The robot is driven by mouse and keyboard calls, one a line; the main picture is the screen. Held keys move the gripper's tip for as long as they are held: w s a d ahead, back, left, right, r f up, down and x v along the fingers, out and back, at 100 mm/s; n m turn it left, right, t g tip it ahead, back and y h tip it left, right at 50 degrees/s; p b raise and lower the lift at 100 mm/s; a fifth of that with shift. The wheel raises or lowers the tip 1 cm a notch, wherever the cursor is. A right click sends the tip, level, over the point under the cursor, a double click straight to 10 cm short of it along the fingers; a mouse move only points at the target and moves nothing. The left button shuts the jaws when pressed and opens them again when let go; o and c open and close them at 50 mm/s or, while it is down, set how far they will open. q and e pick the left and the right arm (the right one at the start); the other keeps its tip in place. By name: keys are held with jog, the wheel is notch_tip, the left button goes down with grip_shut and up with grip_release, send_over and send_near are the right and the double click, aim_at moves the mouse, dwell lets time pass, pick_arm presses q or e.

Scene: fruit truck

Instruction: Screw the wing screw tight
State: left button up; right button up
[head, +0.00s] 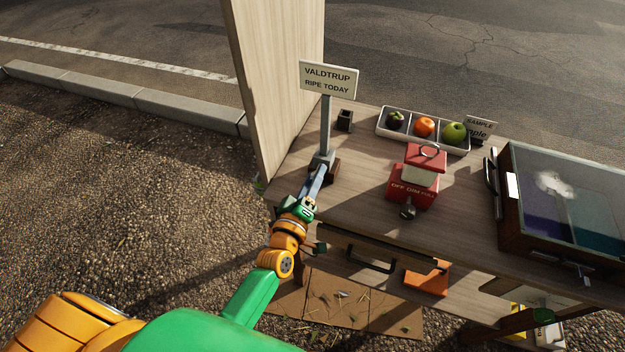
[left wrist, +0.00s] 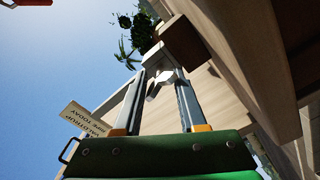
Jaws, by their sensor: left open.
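The sign (head: 327,82) reading "VALDTRUP RIPE TODAY" stands on a grey post (head: 326,125) at the counter's left end. The post rises from a brown block (head: 331,171), which also shows in the left wrist view (left wrist: 184,42). My left gripper (head: 317,180) is at the foot of the post, its fingers pointing at the block. In the left wrist view its two fingers (left wrist: 160,82) are apart, with a small pale metal piece (left wrist: 154,88), apparently the wing screw, between their tips. Contact cannot be made out. The head view hides the screw behind the fingers. My right gripper is not seen.
A red lamp-like box (head: 412,188) stands mid-counter. A white tray (head: 385,133) with fruit lies behind it. A glass-topped case (head: 508,205) fills the right side. A tall wooden panel (head: 280,80) rises close left of the post. The counter between post and red box is clear.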

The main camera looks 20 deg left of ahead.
pick_arm(q)
jog(key=n, duration=0.4)
jog(key=s+p, duration=0.2)
jog(key=s, duration=0.5)
jog(key=shift+a, duration=0.1)
